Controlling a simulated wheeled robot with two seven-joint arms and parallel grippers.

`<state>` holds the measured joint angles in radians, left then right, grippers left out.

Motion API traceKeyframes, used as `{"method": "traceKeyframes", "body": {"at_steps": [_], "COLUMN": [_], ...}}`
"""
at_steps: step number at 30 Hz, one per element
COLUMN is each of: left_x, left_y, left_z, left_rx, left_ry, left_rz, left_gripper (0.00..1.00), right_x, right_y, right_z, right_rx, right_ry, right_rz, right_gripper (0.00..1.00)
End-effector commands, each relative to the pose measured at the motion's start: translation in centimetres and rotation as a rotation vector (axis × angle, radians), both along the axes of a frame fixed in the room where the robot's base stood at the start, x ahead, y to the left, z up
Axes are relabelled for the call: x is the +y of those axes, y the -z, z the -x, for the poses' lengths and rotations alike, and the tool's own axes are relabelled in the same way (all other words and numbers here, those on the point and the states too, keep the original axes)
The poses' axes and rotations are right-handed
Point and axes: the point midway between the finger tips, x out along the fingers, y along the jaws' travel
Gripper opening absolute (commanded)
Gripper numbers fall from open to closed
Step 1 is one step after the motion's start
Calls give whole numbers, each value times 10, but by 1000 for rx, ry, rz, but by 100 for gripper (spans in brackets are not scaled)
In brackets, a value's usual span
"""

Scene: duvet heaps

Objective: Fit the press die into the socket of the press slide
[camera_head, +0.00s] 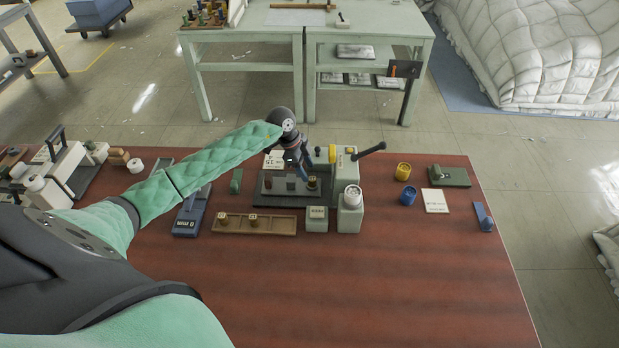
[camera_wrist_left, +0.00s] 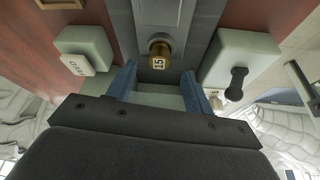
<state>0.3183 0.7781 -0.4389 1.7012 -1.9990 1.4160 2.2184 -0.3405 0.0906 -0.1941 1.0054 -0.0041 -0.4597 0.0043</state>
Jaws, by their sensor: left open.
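A brass press die (camera_head: 313,184) stands upright on the dark grey press slide (camera_head: 290,201) near its right end. In the left wrist view the die (camera_wrist_left: 159,53) carries a white label reading 15. The slide (camera_wrist_left: 174,14) runs away behind it. I cannot tell whether the die is fully seated in a socket. My left gripper (camera_head: 303,167) is above the slide close to the die. Its blue fingers (camera_wrist_left: 156,88) are open with a gap between them, and the die shows beyond that gap, not gripped. My right gripper is not in view.
The pale green press (camera_head: 348,215) with a black lever stands just right of the slide. A wooden tray (camera_head: 280,232) with two brass pieces lies in front. Yellow (camera_head: 403,171) and blue (camera_head: 408,196) cups stand at right. The table's front half (camera_head: 350,290) is clear.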

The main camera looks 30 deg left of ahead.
Motion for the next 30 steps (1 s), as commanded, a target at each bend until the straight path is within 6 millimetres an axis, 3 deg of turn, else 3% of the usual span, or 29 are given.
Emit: {"method": "traceKeyframes", "body": {"at_steps": [2, 10, 30], "left_x": [5, 13, 13], "left_y": [-9, -31, -33], "left_z": [2, 4, 4], "left_rx": [-2, 1, 2], "left_ry": [2, 1, 1], "left_rz": [-2, -1, 0], "left_gripper": [52, 52, 52], "right_x": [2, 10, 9], "right_y": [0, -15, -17], "right_z": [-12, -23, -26], "right_rx": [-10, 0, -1], "right_ry": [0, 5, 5], "right_rz": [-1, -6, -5], "right_gripper": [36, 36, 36]}}
